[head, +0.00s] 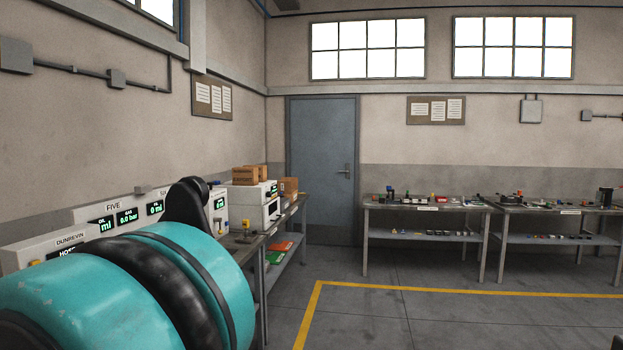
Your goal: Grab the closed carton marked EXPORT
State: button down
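Several small brown cartons stand at the far end of the left-hand bench. One carton (245,175) sits on top of a white machine (250,198), with another brown carton close behind it. A further carton (289,186) stands to the right of the machine. The markings are too small to read, so I cannot tell which one says EXPORT or which are closed. My gripper does not show. A large teal and black rounded body, which looks like part of my arm, fills the lower left and hides the near part of the bench.
White panels with green displays (127,216) line the left wall. Two grey tables (425,207) with small parts stand at the back right. A grey door (322,165) is in the back wall. The floor in the middle is clear, with a yellow line (450,290).

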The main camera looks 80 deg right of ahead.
aim_at(241, 177)
jog(key=z, duration=1.9)
jog(key=i+l+z, duration=0.15)
jog(key=i+l+u, duration=0.2)
jog(key=i+l, duration=0.45)
jog(key=i+l+u, duration=0.25)
jog(key=i+l, duration=0.4)
jog(key=l, duration=0.2)
